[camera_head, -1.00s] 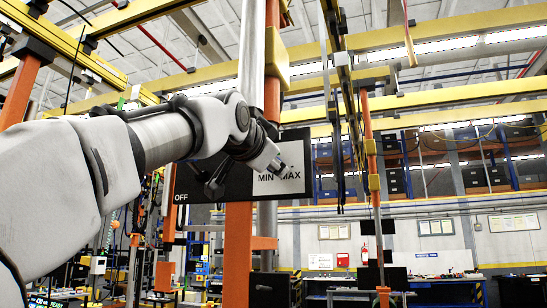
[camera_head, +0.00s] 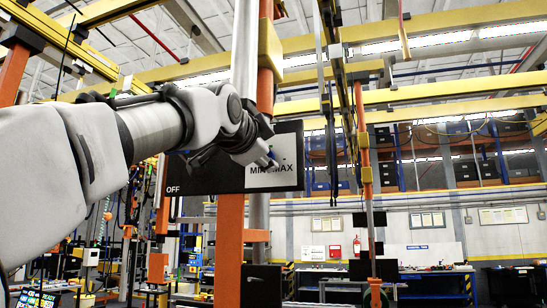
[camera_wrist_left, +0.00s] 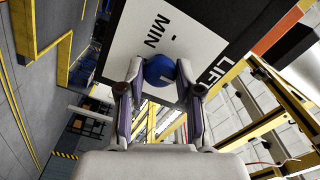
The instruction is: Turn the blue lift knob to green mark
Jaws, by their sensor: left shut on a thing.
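The plate (camera_head: 288,172) reads MIN and MAX, partly covered by the gripper. My right gripper is not in view.
An orange post (camera_head: 229,240) and a metal column stand close by the panel. Yellow overhead beams (camera_head: 420,105) cross above. Another orange post (camera_head: 364,150) stands to the right. Workbenches (camera_head: 425,285) and a wall lie further back.

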